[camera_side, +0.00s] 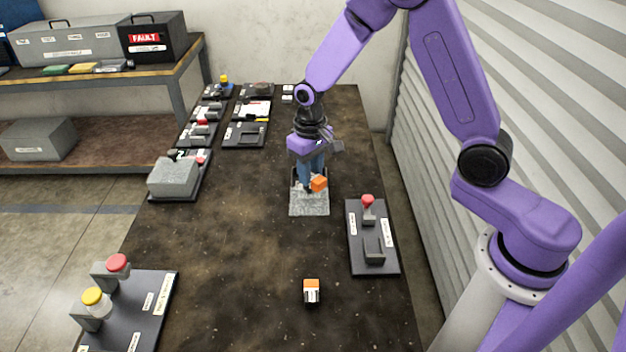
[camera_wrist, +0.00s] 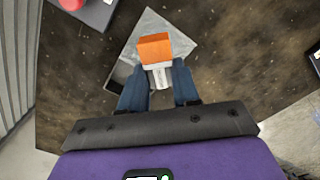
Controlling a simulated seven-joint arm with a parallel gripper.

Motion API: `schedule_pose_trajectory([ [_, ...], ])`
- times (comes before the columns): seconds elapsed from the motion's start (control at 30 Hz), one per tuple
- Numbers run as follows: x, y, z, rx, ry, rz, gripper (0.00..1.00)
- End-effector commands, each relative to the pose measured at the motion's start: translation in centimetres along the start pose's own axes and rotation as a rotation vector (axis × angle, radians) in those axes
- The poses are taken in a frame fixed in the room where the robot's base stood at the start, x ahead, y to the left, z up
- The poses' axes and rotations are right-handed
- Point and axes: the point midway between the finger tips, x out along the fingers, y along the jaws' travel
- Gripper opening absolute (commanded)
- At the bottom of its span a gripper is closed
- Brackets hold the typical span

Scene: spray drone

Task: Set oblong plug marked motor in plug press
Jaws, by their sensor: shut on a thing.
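In the side view my gripper (camera_side: 311,183) points down over a grey tray (camera_side: 309,207) in the middle of the table. Its blue fingers are shut on an orange-and-white plug (camera_side: 319,184). In the wrist view the plug (camera_wrist: 155,48) shows its orange end and a white part between the fingertips (camera_wrist: 159,84); its marking is not readable. I cannot tell whether the plug touches the tray. A dark board with a red knob and a grey slotted block, apparently the plug press (camera_side: 373,250), lies to the right of the tray.
Another orange-and-white plug (camera_side: 311,291) stands on the near table. A board with red and yellow buttons (camera_side: 147,300) is at the near left. Several fixtures line the left edge, including a grey block (camera_side: 173,178). The table's middle left is clear.

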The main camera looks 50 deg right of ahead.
Motion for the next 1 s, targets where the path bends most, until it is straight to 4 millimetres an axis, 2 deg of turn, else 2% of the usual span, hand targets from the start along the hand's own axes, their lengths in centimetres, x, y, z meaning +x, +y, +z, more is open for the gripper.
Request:
schedule_pose_trajectory([
  [0.13, 0.1, -0.1, 1.1, -0.101, -0.001, 0.000, 0.00],
  [0.27, 0.5, -0.2, 2.5, -0.302, -0.003, 0.000, 0.00],
  [0.63, 1.7, -0.2, 7.9, -1.033, -0.003, -0.001, 0.00],
  [1.0, 2.5, 0.7, 13.9, -1.764, -0.002, -0.001, 0.00],
])
